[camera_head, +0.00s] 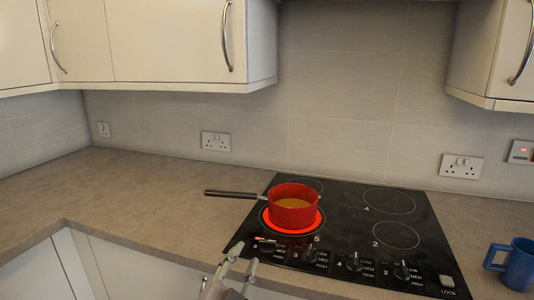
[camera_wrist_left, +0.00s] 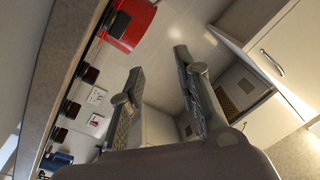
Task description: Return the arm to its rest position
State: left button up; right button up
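My left gripper (camera_head: 243,257) shows at the bottom of the head view, in front of the cooktop's front edge. In the left wrist view its two fingers (camera_wrist_left: 159,60) stand apart with nothing between them. A red pot (camera_head: 293,214) with brownish contents sits on a glowing red burner of the black cooktop (camera_head: 340,215), its dark handle pointing left. The gripper is apart from the pot, which also shows at the top left of the left wrist view (camera_wrist_left: 140,22). My right gripper is not in view.
Control knobs (camera_head: 355,262) line the cooktop's front edge. A blue mug (camera_head: 518,265) stands on the counter at the far right. The counter (camera_head: 130,195) left of the cooktop is clear. Cream wall cabinets (camera_head: 170,40) hang above.

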pick_arm(q)
jog(key=s+a+f+n+g+y, duration=0.4)
jog(key=a+f, duration=0.3)
jog(key=f, duration=0.4)
jog(key=s+a+f+n+g, duration=0.25)
jog(key=s+f+g, duration=0.2)
jog(key=s, duration=0.45)
jog(key=s+a+f+n+g+y, duration=0.1)
jog(key=s+a+f+g, duration=0.2)
jog(key=s+f, duration=0.4)
jog(key=s+a+f+n+g, duration=0.2)
jog(key=s+a+f+g, duration=0.15)
jog(key=s, duration=0.65)
notch_tip(320, 180, down, 23)
jog(key=p, duration=0.2)
jog(key=s+a+f+g+p, duration=0.2)
jog(key=s+f, duration=1.4)
jog(key=s, duration=0.1)
jog(key=shift+s+m, duration=0.35)
jog(key=shift+m, duration=0.1)
